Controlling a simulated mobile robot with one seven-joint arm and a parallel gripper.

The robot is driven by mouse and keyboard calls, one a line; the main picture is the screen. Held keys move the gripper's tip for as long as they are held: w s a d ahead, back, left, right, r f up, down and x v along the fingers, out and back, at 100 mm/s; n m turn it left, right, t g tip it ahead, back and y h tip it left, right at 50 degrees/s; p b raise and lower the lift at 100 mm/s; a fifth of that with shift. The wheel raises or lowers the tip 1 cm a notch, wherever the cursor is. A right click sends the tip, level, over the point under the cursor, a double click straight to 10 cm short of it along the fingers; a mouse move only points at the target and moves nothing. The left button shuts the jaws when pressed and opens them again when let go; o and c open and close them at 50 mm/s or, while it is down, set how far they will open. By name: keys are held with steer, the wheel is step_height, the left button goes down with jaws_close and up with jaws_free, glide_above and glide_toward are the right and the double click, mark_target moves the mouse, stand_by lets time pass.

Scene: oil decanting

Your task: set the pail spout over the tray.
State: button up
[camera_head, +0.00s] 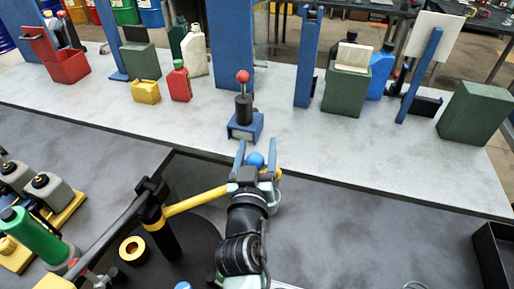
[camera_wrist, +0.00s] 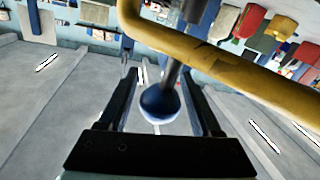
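A yellow tube (camera_head: 197,202), which looks like the pail spout, runs right from a black post on a dark round top (camera_head: 195,240), perhaps the pail lid. It crosses the top of the wrist view (camera_wrist: 220,62). A blue ball knob (camera_head: 255,159) on a dark rod sits by its far end and shows in the wrist view (camera_wrist: 159,104). My gripper (camera_head: 255,152) is open with its fingers on either side of the knob, gaps showing. A black open-topped box (camera_head: 488,262) at the lower right may be the tray; only part shows.
A pale bench (camera_head: 380,150) lies behind, holding a red-knobbed lever (camera_head: 243,100), cans, bottles and blue posts. A yellow rack (camera_head: 68,212) with bottles stands at left. A black bar (camera_head: 115,228) reaches left from the post.

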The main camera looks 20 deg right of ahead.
jaws_close()
stand_by(1.2)
